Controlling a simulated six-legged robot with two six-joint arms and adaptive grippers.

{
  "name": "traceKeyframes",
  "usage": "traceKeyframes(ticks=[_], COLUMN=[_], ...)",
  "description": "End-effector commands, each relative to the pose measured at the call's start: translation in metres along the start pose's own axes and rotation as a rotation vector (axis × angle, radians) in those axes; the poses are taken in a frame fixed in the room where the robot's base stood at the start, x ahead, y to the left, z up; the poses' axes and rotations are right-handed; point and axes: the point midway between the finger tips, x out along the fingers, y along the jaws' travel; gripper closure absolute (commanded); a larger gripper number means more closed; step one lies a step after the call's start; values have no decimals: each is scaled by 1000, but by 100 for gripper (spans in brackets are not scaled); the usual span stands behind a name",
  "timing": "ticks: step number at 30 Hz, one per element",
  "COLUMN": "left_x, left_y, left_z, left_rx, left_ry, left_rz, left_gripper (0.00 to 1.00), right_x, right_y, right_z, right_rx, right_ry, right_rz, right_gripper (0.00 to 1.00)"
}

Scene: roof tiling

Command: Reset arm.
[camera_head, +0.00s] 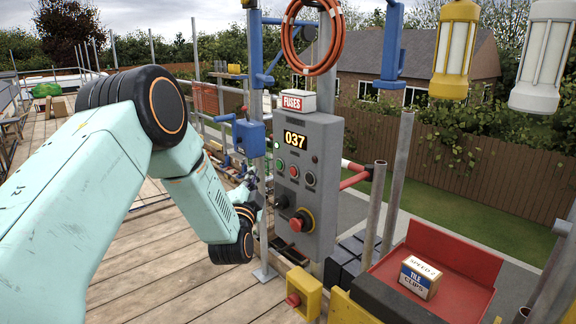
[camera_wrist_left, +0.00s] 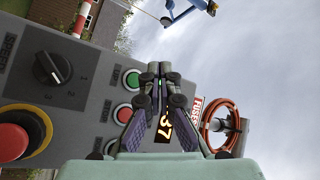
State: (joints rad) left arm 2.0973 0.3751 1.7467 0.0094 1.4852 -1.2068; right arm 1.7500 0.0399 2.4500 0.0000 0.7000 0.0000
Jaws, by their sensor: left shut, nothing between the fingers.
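My left arm (camera_head: 80,190) comes in from the left in the head view and bends down beside the grey control box (camera_head: 318,140). My left gripper (camera_head: 246,187) is small and partly hidden there, just left of the box. In the left wrist view the gripper (camera_wrist_left: 158,72) has its fingers together and nothing between them. Behind the fingers are the box's green button (camera_wrist_left: 132,79), red button (camera_wrist_left: 123,113) and display (camera_wrist_left: 163,130). I cannot tell whether the fingertips touch the box. My right gripper is not in view.
The box reads 037 and carries a red stop knob (camera_head: 301,222) and a black dial (camera_wrist_left: 55,68). A fuse box (camera_head: 297,101) and red cable coil (camera_head: 313,38) are above. A tile clips carton (camera_head: 420,278) sits on a red tray (camera_head: 455,262). Wooden decking (camera_head: 150,270) is open.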

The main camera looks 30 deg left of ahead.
Motion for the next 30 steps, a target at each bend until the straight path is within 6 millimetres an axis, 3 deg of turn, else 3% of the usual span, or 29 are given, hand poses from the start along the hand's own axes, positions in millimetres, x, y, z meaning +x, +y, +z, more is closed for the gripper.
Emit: traceKeyframes(ticks=[9, 11, 14, 18, 21, 26, 30], left_x=[0, -3, -29, -92, -142, -230, -313], left_y=[4, 15, 54, 125, 167, 222, 256], left_z=[2, 5, 18, 37, 52, 77, 100], left_rx=[-78, -162, -352, -550, -637, -723, -751], left_ry=[-8, -30, -122, -294, -425, -647, -855], left_rz=[20, 63, 214, 434, 559, 721, 838], left_gripper=[100, 100, 100, 100, 100, 100, 100], right_x=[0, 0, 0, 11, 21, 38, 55], right_y=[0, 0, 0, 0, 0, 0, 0], right_z=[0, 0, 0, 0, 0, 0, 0], right_rx=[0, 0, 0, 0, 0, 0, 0], right_ry=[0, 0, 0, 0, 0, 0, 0], right_rz=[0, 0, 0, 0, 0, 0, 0], right_gripper=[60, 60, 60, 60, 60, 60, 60])
